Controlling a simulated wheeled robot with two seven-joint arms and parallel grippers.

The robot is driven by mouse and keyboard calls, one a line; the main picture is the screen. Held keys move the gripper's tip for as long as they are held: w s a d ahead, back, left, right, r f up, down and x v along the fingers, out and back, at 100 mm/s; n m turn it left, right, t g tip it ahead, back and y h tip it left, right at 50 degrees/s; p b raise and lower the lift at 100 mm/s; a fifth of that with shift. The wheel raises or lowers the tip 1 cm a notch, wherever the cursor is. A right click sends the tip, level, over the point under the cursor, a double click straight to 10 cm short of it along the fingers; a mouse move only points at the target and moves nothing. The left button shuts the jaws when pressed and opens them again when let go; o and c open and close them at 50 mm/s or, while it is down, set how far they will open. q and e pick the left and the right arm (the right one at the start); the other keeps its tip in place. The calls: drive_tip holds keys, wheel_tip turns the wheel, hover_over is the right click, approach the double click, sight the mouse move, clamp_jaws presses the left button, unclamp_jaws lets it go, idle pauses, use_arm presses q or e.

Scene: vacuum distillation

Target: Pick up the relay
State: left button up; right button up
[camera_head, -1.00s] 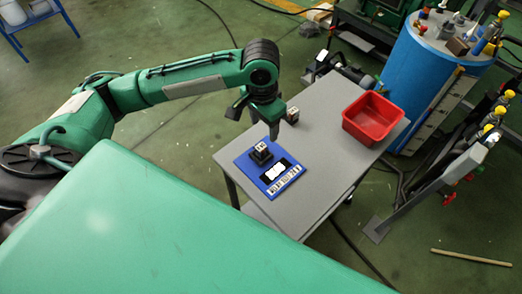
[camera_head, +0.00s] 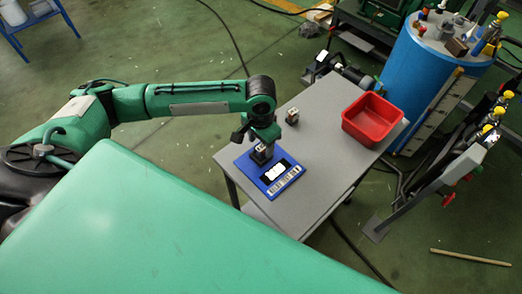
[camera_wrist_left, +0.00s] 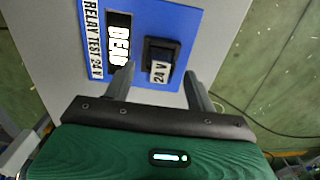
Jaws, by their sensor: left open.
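A small relay with a white "24 V" label (camera_wrist_left: 159,72) sits in a black socket (camera_wrist_left: 161,48) on the blue test board (camera_wrist_left: 190,20). In the head view the relay (camera_head: 261,148) is partly hidden under my left gripper (camera_head: 260,142). My left gripper is open, with its fingers pointing down at the board. In the left wrist view its two fingertips (camera_wrist_left: 158,80) stand on either side of the relay's label, with gaps showing. A second small relay-like block (camera_head: 292,116) stands on the grey table behind the board. My right gripper is not seen.
The board reads "RELAY TEST 24 V" and has a display (camera_wrist_left: 118,40) reading "DEAD". A red bin (camera_head: 372,120) stands at the right end of the grey table (camera_head: 325,150). A blue drum (camera_head: 415,80) stands beyond it. The table's middle is clear.

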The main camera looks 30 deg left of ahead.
sight(261, 147)
use_arm(q)
drive_tip(key=shift+w+f, duration=0.1)
drive_tip(key=shift+f, duration=1.4)
drive_tip(key=c, duration=1.2)
drive_tip(key=shift+o, duration=0.2)
wheel_tip(261, 147, up, 20)
